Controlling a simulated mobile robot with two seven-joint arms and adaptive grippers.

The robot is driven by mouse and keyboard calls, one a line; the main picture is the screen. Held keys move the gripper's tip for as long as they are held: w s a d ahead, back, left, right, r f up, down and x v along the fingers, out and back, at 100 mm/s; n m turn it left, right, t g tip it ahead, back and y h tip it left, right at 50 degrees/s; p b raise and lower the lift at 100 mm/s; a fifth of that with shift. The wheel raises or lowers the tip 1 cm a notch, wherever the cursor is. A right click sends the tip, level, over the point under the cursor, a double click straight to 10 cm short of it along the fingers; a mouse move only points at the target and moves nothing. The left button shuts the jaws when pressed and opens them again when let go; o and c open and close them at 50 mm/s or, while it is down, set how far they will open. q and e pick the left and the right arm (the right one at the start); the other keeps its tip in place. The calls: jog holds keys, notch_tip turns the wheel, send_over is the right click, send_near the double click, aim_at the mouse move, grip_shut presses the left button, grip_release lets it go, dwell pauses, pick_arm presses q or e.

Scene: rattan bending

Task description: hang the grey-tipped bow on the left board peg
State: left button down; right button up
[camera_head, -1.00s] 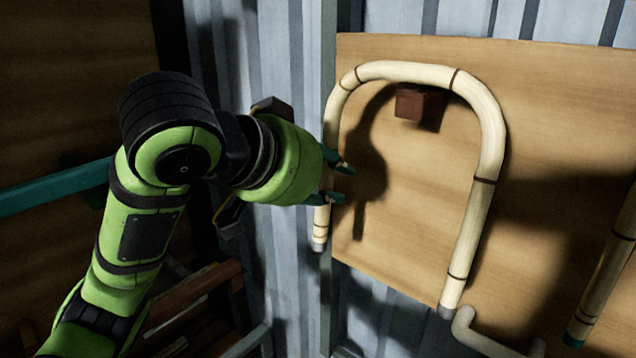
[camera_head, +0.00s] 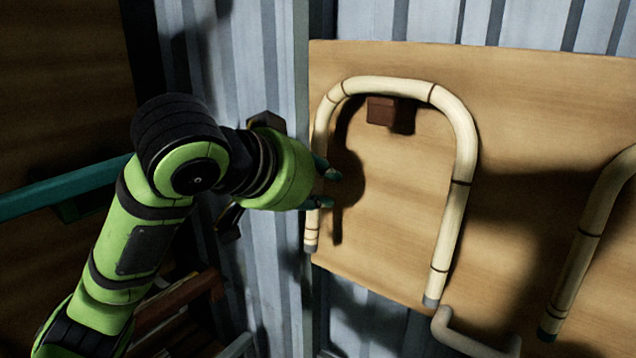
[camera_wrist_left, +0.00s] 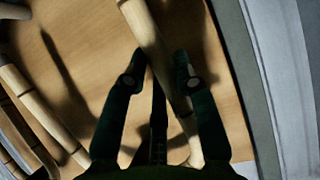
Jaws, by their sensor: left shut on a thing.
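The grey-tipped bow (camera_head: 463,170) is a cream inverted U with brown bands and grey ends, upright in front of the board (camera_head: 540,110). My left gripper (camera_head: 328,188) is shut on its left leg; in the left wrist view, the leg (camera_wrist_left: 150,40) runs between the fingers (camera_wrist_left: 160,78). The left board peg (camera_head: 392,113), a reddish-brown block, shows inside the bow, just under the arch. The arch's underside meets the peg's top edge in the picture; I cannot tell whether they touch. My right gripper is not in view.
Another cream bow (camera_head: 592,228) with a dark tip stands at the right edge of the board. A pale grey bent tube (camera_head: 470,338) sits below the board. A corrugated metal wall (camera_head: 222,75) is behind my arm.

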pick_arm(q)
jog(key=c, duration=0.9)
grip_release()
jog(key=v, duration=1.2)
jog(key=shift+a, duration=0.1)
